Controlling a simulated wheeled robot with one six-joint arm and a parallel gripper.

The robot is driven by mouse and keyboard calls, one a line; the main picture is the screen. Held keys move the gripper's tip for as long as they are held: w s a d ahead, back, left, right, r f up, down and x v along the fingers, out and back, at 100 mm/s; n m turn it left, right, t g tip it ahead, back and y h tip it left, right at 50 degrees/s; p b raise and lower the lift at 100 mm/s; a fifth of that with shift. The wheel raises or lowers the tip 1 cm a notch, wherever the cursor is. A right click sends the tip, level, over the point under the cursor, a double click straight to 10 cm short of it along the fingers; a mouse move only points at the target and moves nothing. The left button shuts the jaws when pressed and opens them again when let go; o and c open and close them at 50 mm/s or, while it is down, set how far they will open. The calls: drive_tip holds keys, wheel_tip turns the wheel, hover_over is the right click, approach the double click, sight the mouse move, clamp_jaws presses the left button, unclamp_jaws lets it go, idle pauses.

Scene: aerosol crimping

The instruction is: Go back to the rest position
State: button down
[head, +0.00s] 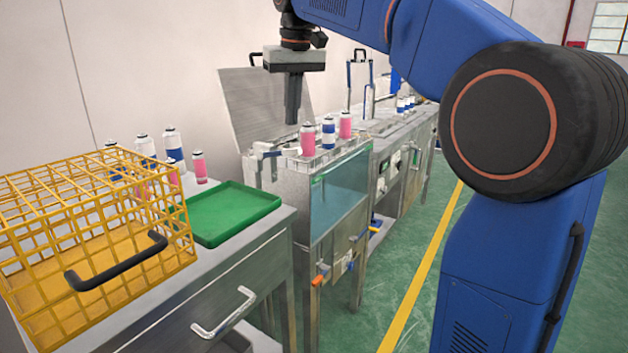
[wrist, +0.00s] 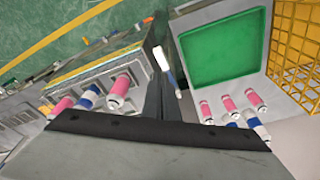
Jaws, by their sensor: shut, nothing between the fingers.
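My gripper (head: 293,112) hangs pointing down from my blue arm, above the left end of the steel crimping machine (head: 302,190). Its fingers are together with nothing between them. In the wrist view my gripper (wrist: 160,75) points between the machine and the green tray. Two pink cans and a blue-and-white can (head: 328,133) stand upright on the machine's top, just right of and below the fingers. They also show at the left of the wrist view, with one pink can (wrist: 121,86) nearest the fingers.
A yellow wire crate (head: 95,225) with a black handle and an empty green tray (head: 228,212) sit on the left bench. Several pink and blue-white cans (head: 173,145) stand behind them. A raised steel lid (head: 262,105) stands behind my gripper.

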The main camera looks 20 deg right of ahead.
idle(0.3)
drive_tip(key=s+d+f+t, duration=0.1)
drive_tip(key=s+d+f, duration=0.2)
drive_tip(key=s+f, duration=1.3)
drive_tip(key=s+d+f+m+t, duration=0.1)
drive_tip(key=s+d+f, duration=0.2)
drive_tip(key=s+f, duration=1.4)
drive_tip(key=shift+d+f+t, duration=0.15)
drive_tip(key=shift+d+t, duration=0.15)
drive_tip(key=shift+d, duration=0.1)
